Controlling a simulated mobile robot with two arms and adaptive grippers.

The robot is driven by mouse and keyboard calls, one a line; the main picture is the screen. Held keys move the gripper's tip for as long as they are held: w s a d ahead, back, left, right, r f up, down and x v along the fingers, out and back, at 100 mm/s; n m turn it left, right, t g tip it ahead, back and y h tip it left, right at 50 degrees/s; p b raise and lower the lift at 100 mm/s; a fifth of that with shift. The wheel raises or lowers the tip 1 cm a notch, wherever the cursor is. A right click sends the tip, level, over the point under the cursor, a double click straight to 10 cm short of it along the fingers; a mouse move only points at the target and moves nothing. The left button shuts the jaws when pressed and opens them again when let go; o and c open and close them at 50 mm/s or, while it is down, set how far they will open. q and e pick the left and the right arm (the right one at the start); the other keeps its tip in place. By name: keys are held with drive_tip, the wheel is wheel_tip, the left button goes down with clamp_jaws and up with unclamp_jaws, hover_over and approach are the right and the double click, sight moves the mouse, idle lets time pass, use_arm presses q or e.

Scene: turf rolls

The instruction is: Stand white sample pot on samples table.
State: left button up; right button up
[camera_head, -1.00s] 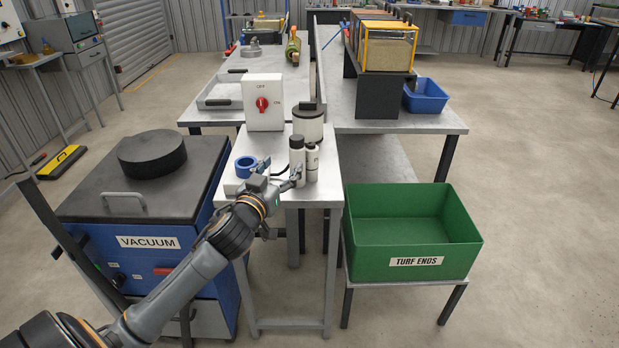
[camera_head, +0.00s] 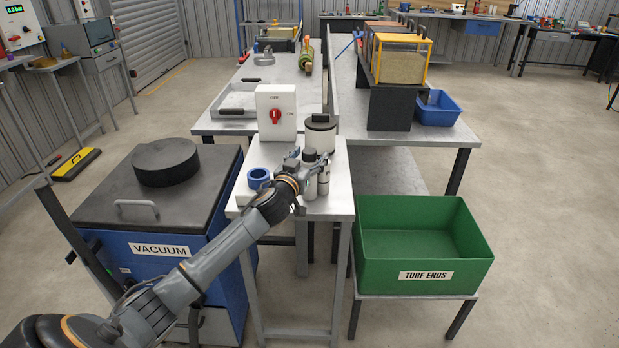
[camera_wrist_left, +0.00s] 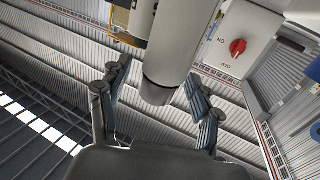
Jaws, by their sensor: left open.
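In the left wrist view, a pale cylinder (camera_wrist_left: 176,45) lies between the spread fingers of my left gripper (camera_wrist_left: 155,78). The fingers are open on both sides of it; contact cannot be told. No label marks the samples table. My right gripper is not in view.
A wider white pot with a dark lid (camera_head: 320,137), a switch box (camera_head: 276,112) and a blue ring (camera_head: 258,177) crowd the same table. The vacuum unit (camera_head: 160,245) is at left, the green turf-ends bin (camera_head: 425,245) at right. A grey bench (camera_head: 440,134) stands behind.

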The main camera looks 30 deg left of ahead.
use_arm(q)
drive_tip(key=shift+w, duration=0.2)
clamp_jaws()
idle(0.3)
